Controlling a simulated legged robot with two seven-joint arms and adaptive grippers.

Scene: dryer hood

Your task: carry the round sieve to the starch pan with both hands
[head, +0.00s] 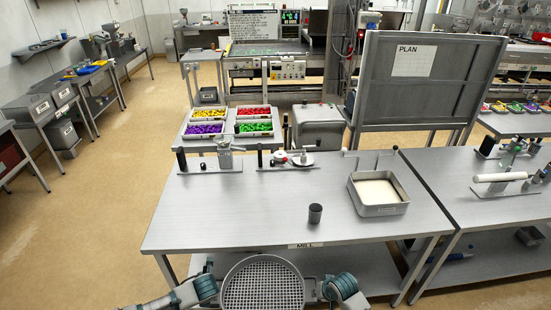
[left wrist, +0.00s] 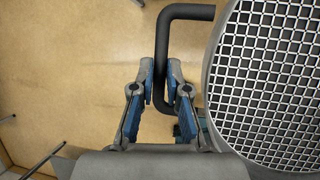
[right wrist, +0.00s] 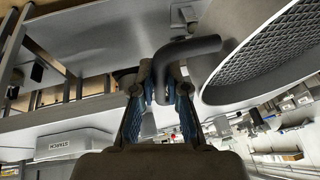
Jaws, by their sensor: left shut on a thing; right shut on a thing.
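The round sieve (head: 262,287), a grey rim around a metal mesh, is at the bottom middle of the head view, in front of the table's near edge. My left gripper (left wrist: 160,80) is shut on the dark bent handle (left wrist: 185,12) at the sieve's side. My right gripper (right wrist: 162,82) is shut on the opposite dark handle (right wrist: 192,47). The sieve's mesh also shows in the right wrist view (right wrist: 275,48). The starch pan (head: 378,208), a rectangular metal pan with white powder in it, stands on the right part of the table.
The grey table (head: 250,220) marked MILL has a dark cup (head: 315,213) near its front middle. Small fixtures (head: 290,160) line its back edge. Trays of coloured pieces (head: 205,129) and a PLAN board (head: 425,80) are behind. The table's front left is clear.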

